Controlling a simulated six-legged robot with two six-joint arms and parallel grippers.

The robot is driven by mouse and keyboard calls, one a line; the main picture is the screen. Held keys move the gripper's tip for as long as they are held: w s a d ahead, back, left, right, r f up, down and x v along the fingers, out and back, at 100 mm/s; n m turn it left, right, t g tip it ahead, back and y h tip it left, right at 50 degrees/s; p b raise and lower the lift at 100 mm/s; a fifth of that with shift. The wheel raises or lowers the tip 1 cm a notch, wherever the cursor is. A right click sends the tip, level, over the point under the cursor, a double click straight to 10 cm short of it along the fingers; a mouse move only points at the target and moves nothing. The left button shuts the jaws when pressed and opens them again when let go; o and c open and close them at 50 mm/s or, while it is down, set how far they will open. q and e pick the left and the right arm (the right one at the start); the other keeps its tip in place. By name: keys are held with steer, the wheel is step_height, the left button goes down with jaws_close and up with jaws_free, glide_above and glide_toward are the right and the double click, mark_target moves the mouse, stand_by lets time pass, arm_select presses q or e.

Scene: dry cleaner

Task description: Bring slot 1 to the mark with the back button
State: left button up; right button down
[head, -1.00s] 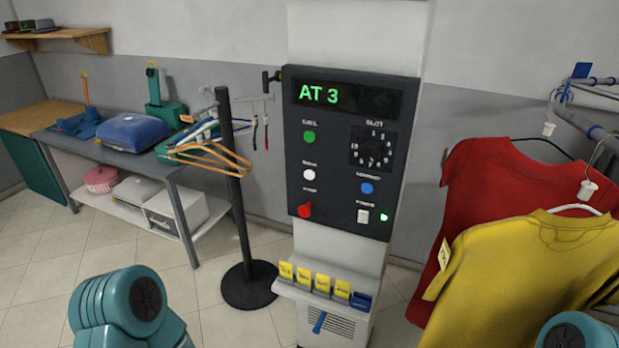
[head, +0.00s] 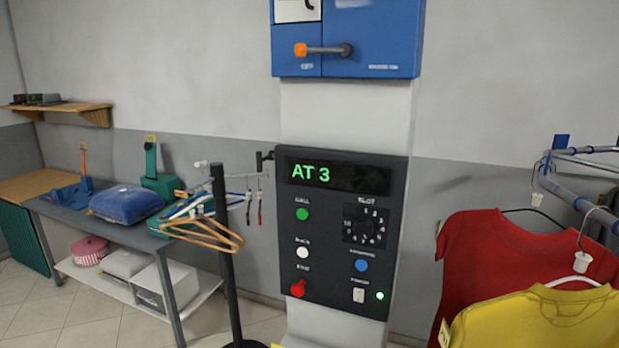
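The dark control panel (head: 342,275) stands on a white column in the middle of the head view. Its display (head: 338,175) reads "AT 3" in green. Neither gripper is in view.
A blue box (head: 370,45) with an orange-tipped handle (head: 322,50) is above the panel. A dark post with hangers (head: 205,228) stands at left. A red shirt (head: 500,260) and a yellow shirt (head: 560,320) hang from a rail (head: 585,165) at right.

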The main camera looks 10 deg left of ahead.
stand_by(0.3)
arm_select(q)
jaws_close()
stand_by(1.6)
